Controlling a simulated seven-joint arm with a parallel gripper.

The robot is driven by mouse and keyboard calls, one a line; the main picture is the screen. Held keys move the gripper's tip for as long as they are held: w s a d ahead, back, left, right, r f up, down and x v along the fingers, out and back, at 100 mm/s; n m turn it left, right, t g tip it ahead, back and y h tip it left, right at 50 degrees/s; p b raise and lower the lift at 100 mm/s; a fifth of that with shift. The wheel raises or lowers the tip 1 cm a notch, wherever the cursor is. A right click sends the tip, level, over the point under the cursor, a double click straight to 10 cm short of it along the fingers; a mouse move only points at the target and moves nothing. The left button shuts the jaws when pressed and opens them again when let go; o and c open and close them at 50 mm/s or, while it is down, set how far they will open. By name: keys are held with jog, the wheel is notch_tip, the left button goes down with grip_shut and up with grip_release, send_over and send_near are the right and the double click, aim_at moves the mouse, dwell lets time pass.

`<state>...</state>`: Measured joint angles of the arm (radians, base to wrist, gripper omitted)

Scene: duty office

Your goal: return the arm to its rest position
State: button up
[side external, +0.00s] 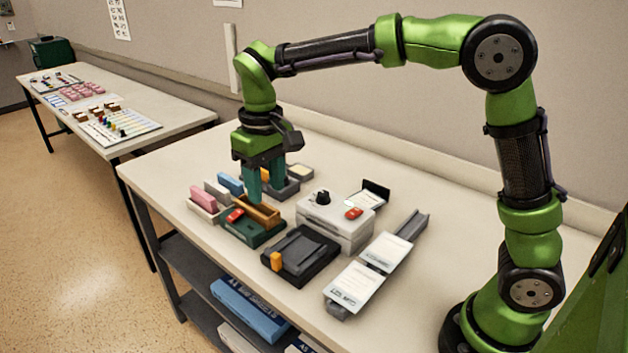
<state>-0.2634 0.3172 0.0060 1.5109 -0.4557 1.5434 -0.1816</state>
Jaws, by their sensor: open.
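My gripper (265,184) hangs at the end of my green and black arm, pointing down over the left part of the near table. Its two teal fingers are apart. The fingertips are low, at a tan wooden block or tray (262,213) on a dark green base (250,232). I see nothing clearly held between the fingers. Whether they touch the wooden piece I cannot tell. My arm reaches out from its base at the right, bent over the table.
Pink (203,197) and blue (230,183) blocks stand close left of the fingers. A white box (335,222), a black tray (300,255) and a grey rail with cards (378,264) lie to the right. The table's (450,215) right part is clear. Another table (175,115) stands behind left.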

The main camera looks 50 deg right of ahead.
jog(key=s+d+r+m+t+y, duration=0.1)
jog(key=s+d+m+t, duration=0.1)
jog(key=s, duration=0.7)
jog(key=s+d+r+m+t+y, duration=0.1)
jog(key=s+d+m+t, duration=0.1)
jog(key=s+d+t, duration=0.3)
jog(key=s+d, duration=0.1)
jog(key=s, duration=0.3)
jog(key=shift+d+r, duration=0.15)
jog(key=shift+r, duration=0.1)
